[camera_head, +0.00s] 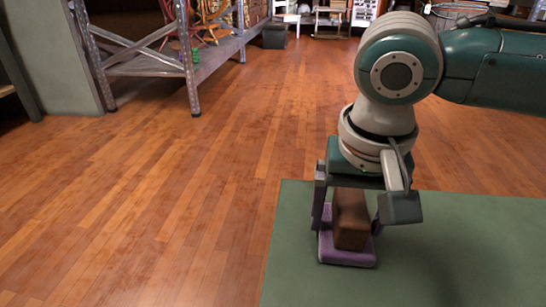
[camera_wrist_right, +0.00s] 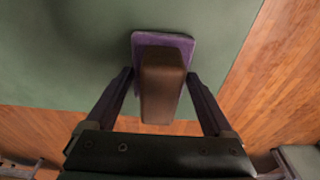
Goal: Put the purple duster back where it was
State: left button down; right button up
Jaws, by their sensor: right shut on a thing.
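The purple duster (camera_head: 347,256) has a brown block-shaped back (camera_head: 351,222) on a flat purple pad. It is at the left edge of the green table (camera_head: 450,265), pad down; whether the pad touches the surface I cannot tell. My right gripper (camera_head: 345,225) points down over the duster, with one finger on each side of the brown back, shut on it. In the right wrist view the brown back (camera_wrist_right: 162,85) sits between the two fingers, with the purple pad (camera_wrist_right: 145,40) beyond. My left gripper is not in view.
The green surface right of the duster is bare. Wooden floor (camera_head: 150,210) lies left of and beyond the table. A metal shelf rack (camera_head: 187,60) stands at the back left, and white chairs (camera_head: 287,15) stand far back.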

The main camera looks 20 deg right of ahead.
aim_at(353, 213)
jog(key=o, duration=1)
jog(key=shift+o, duration=0.2)
jog(key=r+p, duration=0.2)
jog(key=r, duration=0.2)
jog(key=s+r+p, duration=0.1)
jog(key=r+p, duration=0.2)
jog(key=r, duration=0.1)
jog(key=a+r+p, duration=0.1)
jog(key=r+p, duration=0.2)
jog(key=r, duration=0.1)
jog(key=shift+s, duration=0.25)
jog(key=s+a+f+n+t+y, duration=0.1)
jog(key=s+a+f+n+y, duration=0.2)
jog(key=s+a+n, duration=0.55)
jog(key=s+d+t+h, duration=0.1)
jog(key=s+d, duration=0.5)
jog(key=shift+d+f+h, duration=0.2)
jog(key=shift+f+h, duration=0.1)
jog(key=shift+h, duration=0.1)
